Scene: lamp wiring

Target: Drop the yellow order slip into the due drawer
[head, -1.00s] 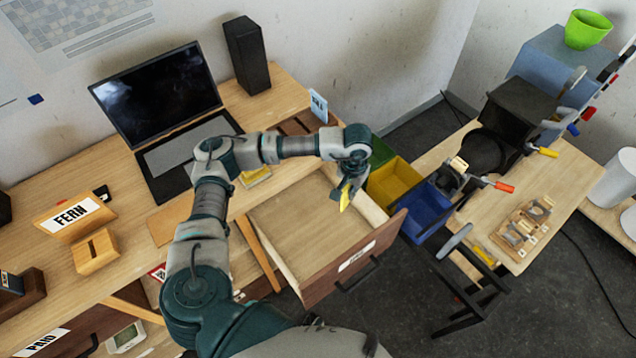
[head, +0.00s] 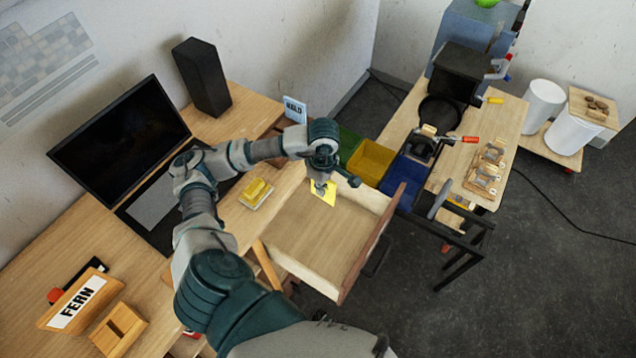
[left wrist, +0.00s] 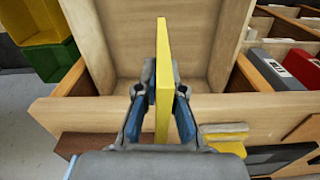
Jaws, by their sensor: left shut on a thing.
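My left gripper (head: 321,184) is shut on the yellow order slip (head: 325,193) over the far side of an open wooden drawer (head: 312,245). In the left wrist view, the slip (left wrist: 163,65) stands upright, edge-on, between the two blue-padded fingers of the left gripper (left wrist: 162,105). The drawer interior (left wrist: 205,65) lies beyond it, pale and bare where I see it. The drawer's label is on its outer front, which is turned away in the head view, so I cannot read it. My right gripper is not in view.
Yellow (head: 371,160) and blue (head: 405,182) bins sit just beyond the drawer's far side. A yellow pad (head: 257,191), a laptop (head: 125,140), a speaker (head: 202,78) and a FERN holder (head: 78,303) are on the desk. A bench with tools stands at the right.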

